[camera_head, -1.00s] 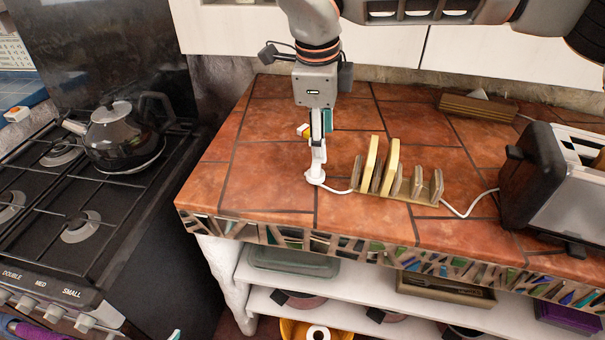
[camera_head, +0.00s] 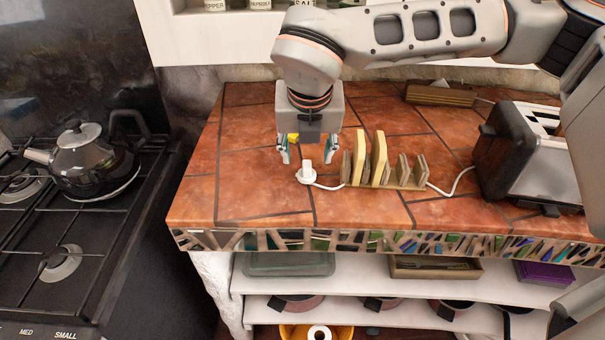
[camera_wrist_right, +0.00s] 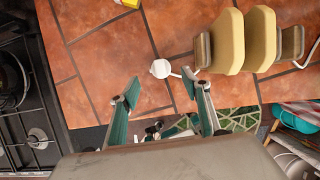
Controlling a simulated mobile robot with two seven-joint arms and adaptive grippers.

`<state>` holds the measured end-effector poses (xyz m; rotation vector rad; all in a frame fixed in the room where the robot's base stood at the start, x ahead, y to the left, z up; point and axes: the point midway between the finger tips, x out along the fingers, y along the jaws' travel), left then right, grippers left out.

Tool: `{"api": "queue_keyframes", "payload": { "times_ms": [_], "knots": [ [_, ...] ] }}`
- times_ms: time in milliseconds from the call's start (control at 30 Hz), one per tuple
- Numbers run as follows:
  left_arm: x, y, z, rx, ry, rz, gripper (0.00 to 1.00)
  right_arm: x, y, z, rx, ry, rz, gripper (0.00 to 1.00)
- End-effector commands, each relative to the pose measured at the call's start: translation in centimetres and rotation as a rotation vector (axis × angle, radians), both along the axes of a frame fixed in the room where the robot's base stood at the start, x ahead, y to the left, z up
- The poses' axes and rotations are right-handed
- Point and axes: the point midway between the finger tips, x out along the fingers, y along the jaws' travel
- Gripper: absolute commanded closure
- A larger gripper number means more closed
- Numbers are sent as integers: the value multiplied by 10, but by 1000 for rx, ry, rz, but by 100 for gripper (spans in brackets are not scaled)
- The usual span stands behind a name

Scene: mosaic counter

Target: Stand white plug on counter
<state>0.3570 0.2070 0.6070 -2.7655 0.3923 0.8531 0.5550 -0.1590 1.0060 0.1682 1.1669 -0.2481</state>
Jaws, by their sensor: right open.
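The white plug (camera_head: 306,175) stands upright on the terracotta-tiled counter (camera_head: 262,185), near its front left part, with a white cord running right from its base. In the right wrist view the plug (camera_wrist_right: 160,68) shows from above as a small round white shape. My right gripper (camera_head: 307,152) is open, its two teal-lined fingers spread behind and above the plug, apart from it. In the right wrist view the open fingertips (camera_wrist_right: 160,88) lie just below the plug with nothing between them. My left gripper is out of view.
A toaster (camera_head: 530,155) is farther right. A small yellow item (camera_head: 293,137) lies behind the plug. A stove with a kettle (camera_head: 85,160) is at the left. The counter left of the plug is clear.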

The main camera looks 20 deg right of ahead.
Motion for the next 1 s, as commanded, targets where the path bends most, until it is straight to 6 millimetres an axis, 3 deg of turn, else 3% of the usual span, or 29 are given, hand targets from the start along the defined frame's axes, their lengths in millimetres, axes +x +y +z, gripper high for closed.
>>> {"api": "queue_keyframes", "payload": {
  "times_ms": [367,600,867,1000],
  "knots": [
    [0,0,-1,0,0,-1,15,12,-4,-33,-2,5,1,53],
    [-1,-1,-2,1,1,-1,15,24,-7,-64,-2,5,1,53],
    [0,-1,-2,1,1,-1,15,26,-8,-68,-1,2,2,53],
    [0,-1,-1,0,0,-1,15,26,-8,-68,-1,3,2,87]
  ]
}}
